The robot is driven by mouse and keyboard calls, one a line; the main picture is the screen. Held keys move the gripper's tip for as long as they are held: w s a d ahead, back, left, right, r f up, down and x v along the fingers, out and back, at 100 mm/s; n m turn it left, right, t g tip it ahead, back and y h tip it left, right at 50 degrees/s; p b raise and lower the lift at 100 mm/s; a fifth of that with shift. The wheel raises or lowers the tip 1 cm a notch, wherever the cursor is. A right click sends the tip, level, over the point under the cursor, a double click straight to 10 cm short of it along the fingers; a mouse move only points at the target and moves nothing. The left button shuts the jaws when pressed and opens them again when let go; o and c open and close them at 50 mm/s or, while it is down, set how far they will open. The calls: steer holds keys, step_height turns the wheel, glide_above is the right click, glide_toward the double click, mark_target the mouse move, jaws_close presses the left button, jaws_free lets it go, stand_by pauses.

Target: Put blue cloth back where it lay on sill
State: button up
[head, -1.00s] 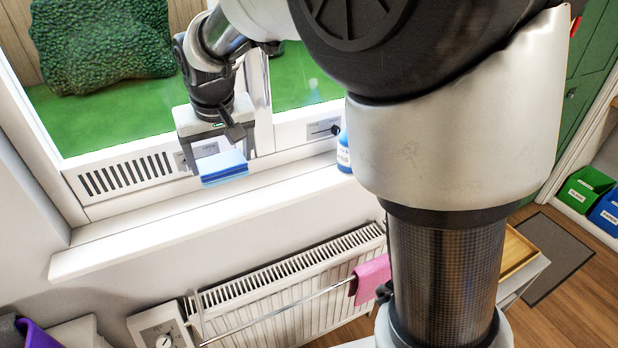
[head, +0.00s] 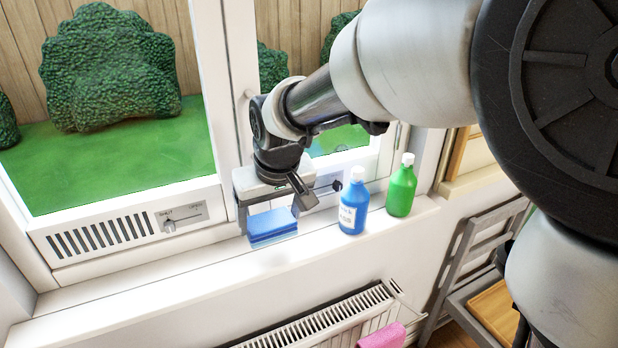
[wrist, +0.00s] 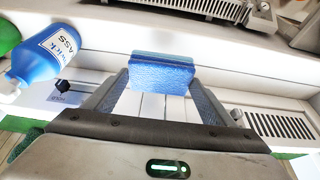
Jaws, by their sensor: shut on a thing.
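The folded blue cloth (head: 272,226) is held between the fingers of my gripper (head: 268,215), which is shut on it. In the wrist view the cloth (wrist: 163,72) sits between the two fingertips. In the head view it appears just over the white window sill (head: 180,274), left of the blue bottle. I cannot tell whether its underside touches the sill.
A blue bottle (head: 353,203) with a white label and a green bottle (head: 402,187) stand on the sill to the right. A vent with a slider (head: 170,220) is in the window frame. A radiator (head: 330,325) with a pink cloth (head: 382,336) is below. The sill's left part is clear.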

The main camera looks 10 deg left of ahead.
mark_target(273, 238)
steer(key=shift+f, duration=2.95)
steer(key=shift+f+b, duration=0.2)
steer(key=shift+b, duration=0.2)
steer(key=o, duration=1)
steer(key=shift+r, duration=0.1)
